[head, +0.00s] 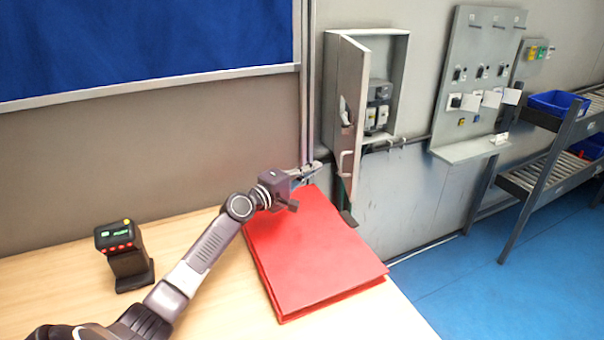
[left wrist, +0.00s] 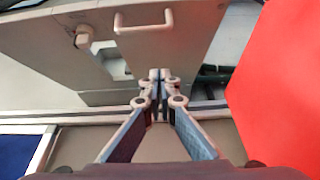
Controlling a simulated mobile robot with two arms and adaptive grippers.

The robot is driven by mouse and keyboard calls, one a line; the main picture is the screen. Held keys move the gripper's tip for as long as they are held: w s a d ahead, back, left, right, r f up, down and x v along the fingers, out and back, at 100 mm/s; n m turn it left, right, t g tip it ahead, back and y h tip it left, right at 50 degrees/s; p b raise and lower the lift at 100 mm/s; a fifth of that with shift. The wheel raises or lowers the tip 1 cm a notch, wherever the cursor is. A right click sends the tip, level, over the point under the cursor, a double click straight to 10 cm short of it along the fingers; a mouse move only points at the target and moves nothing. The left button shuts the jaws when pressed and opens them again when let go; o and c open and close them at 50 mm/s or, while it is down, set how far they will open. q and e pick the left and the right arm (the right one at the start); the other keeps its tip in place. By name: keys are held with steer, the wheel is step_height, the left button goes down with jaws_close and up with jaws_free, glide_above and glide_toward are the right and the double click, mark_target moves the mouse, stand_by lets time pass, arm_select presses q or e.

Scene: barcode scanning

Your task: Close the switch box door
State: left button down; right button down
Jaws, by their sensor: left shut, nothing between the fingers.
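The grey switch box (head: 392,85) is on the wall, right of the blue board. Its door (head: 352,110) stands open, swung out from the left side, with switches visible inside. My left gripper (head: 316,166) is shut and empty, just left of the door's lower part and above the red folder. In the left wrist view, the door (left wrist: 180,55) fills the upper part, with its handle (left wrist: 143,22) at the top. The shut fingertips (left wrist: 158,76) are in front of its lower area; I cannot tell whether they touch it. My right gripper is not in view.
A red folder (head: 310,250) lies on the wooden table (head: 200,320). A black scanner device (head: 125,255) stands at the left. A grey wall panel (head: 480,80) and a rack with blue bins (head: 558,103) are at the right. The blue floor between is clear.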

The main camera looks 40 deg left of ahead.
arm_select(q)
steer(key=d+p, duration=0.1)
steer(key=d, duration=0.1)
steer(key=w+d+p, duration=0.1)
steer(key=d+p, duration=0.1)
steer(key=shift+d, duration=0.15)
stand_by(0.4)
